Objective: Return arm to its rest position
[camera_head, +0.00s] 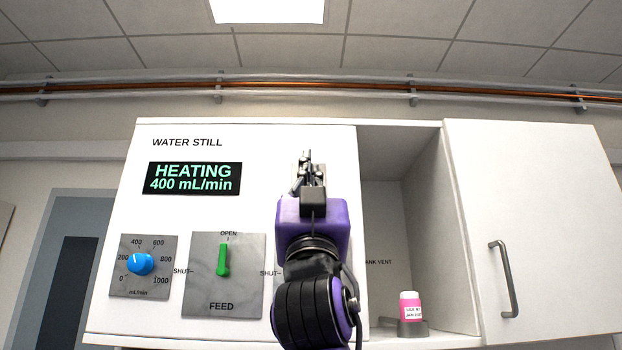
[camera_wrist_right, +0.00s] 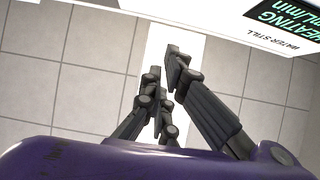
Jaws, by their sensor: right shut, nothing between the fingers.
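My right gripper (camera_head: 310,170) is raised in front of the water still panel (camera_head: 260,140), pointing up, its purple wrist covering part of the panel's right side. In the right wrist view the fingers of the right gripper (camera_wrist_right: 165,75) are closed together with nothing between them. The fingers are apart from the panel in that view. My left gripper is not in view.
The display (camera_head: 193,178) reads HEATING, 400 mL/min. A blue dial (camera_head: 140,263) points near 400. The green FEED lever (camera_head: 223,258) is at OPEN. A pink-labelled bottle (camera_head: 410,308) stands in the open niche. A closed cabinet door (camera_head: 540,220) with a grey handle (camera_head: 503,280) is at right.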

